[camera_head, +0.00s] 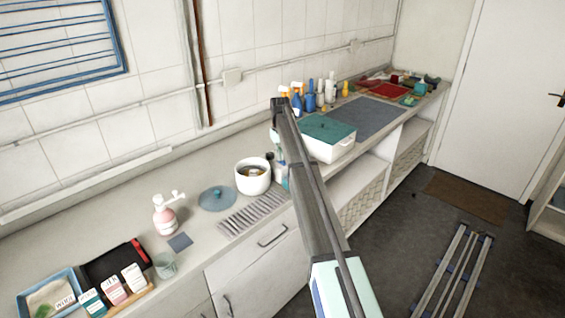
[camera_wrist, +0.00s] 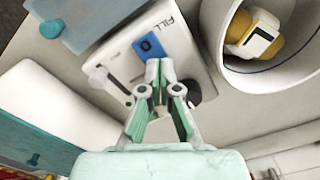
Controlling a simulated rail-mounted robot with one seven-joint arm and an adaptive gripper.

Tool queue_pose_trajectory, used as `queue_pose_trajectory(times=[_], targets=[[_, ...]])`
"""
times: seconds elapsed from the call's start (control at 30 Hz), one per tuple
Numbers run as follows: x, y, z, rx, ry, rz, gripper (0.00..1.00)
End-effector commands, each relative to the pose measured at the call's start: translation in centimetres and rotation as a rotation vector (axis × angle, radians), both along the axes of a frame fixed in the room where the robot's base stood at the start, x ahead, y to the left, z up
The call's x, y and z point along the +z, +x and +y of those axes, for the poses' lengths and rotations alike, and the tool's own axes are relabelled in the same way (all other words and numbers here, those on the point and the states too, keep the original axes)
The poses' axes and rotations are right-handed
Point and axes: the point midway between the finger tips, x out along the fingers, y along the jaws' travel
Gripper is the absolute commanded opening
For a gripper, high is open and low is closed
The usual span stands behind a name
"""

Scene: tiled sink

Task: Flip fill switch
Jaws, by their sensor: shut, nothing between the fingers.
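In the wrist view, a white device with the word FILL (camera_wrist: 176,34) on its top lies beyond my fingers. A blue fill switch (camera_wrist: 148,46) sits beside that word. My gripper (camera_wrist: 163,88) has mint-green fingers, shut and empty. The fingers overlap the near part of the device in the picture, just below the blue switch. I cannot tell whether they touch it. In the head view, my arm covers most of the area around the gripper and the device, and the switch is not discernible there.
A white pot (camera_head: 252,187) with a yellow item inside stands beside the device; its rim (camera_wrist: 206,38) is close in the wrist view. A white box with a teal lid (camera_head: 326,128) stands right of my arm. Several bottles (camera_head: 311,102) stand behind it. A ribbed drainer (camera_head: 250,214) lies in front.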

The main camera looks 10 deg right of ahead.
Motion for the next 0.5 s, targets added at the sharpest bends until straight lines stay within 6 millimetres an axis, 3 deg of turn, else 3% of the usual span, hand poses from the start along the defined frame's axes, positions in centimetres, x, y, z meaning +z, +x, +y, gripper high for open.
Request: queue_pose_trajectory(times=[0.5], targets=[[-0.63,-0.06,-0.01,0.000,0.000,0.002,0.00]])
